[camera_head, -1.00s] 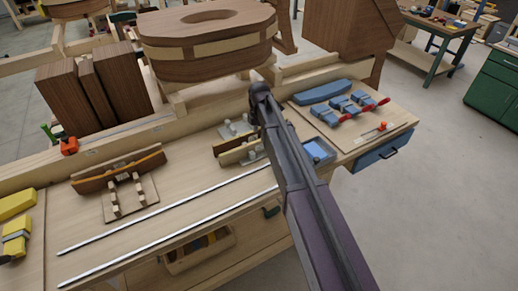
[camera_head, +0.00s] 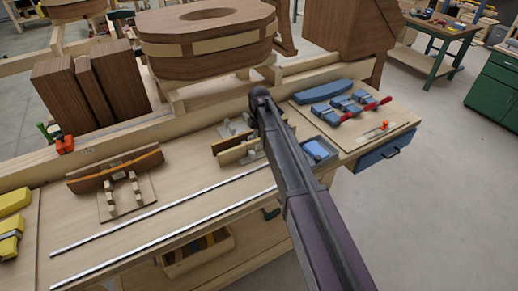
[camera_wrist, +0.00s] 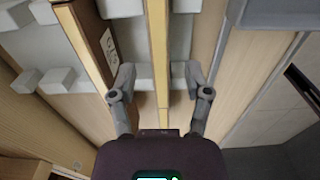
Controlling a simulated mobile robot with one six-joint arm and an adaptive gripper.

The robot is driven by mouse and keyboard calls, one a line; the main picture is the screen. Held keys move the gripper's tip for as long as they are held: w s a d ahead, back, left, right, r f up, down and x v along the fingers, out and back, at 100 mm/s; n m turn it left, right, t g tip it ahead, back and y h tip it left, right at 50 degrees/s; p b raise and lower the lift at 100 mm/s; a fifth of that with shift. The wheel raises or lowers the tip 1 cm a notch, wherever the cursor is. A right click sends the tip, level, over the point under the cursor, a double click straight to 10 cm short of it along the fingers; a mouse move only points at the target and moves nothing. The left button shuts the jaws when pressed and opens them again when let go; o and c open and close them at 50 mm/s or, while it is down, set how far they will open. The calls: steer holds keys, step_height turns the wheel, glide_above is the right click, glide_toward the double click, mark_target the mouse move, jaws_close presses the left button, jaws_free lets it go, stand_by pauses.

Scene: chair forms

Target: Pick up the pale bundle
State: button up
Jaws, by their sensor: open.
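The pale bundle (camera_head: 238,153) looks like light wood strips standing on edge in a form with grey pegs, partly behind my arm in the head view. In the wrist view two pale-edged strips run up the picture. One pale strip (camera_wrist: 158,60) runs between the fingers of my gripper (camera_wrist: 159,74), and the other, with a label on its side (camera_wrist: 108,42), lies left of the left finger. The fingers are apart, one on each side of the middle strip, with a gap on both sides. Which strip is the bundle, and the height of the fingertips above it, I cannot tell.
A dark wood bundle in a pegged form (camera_head: 118,172) sits to the left. A grey tray with a blue block (camera_head: 316,150) is close on the right. Two metal rails (camera_head: 170,222) cross the bench. Blue clamps (camera_head: 345,104) lie on a board at right.

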steer(key=shift+f+b, duration=0.6)
steer(key=shift+f, duration=0.3)
jaws_close()
